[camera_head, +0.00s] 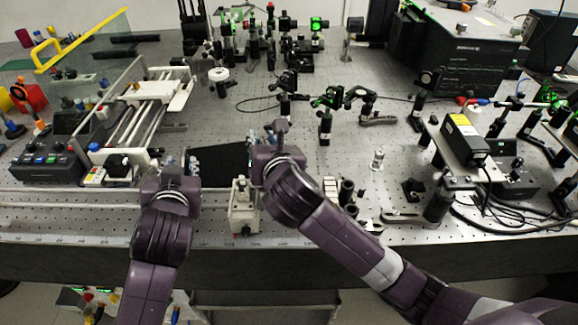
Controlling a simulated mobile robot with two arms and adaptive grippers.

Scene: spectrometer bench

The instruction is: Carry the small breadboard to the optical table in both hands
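A small black plate that looks like the breadboard (222,162) lies level between my two grippers, over the middle front of the optical table (330,215). I cannot tell whether it rests on the table or is held just above it. My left gripper (178,176) is at the plate's left edge. My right gripper (266,152) is at its right edge. The fingertips of both grippers are mostly hidden by their own bodies and wrists, so their grip on the plate does not show clearly.
A rail stage (140,115) and a control box (45,165) stand to the left. A white-topped block (243,215) stands just in front of the plate. Optic mounts (325,125) stand behind and right; a yellow-labelled box (465,140) is further right. Some perforated surface at centre right is bare.

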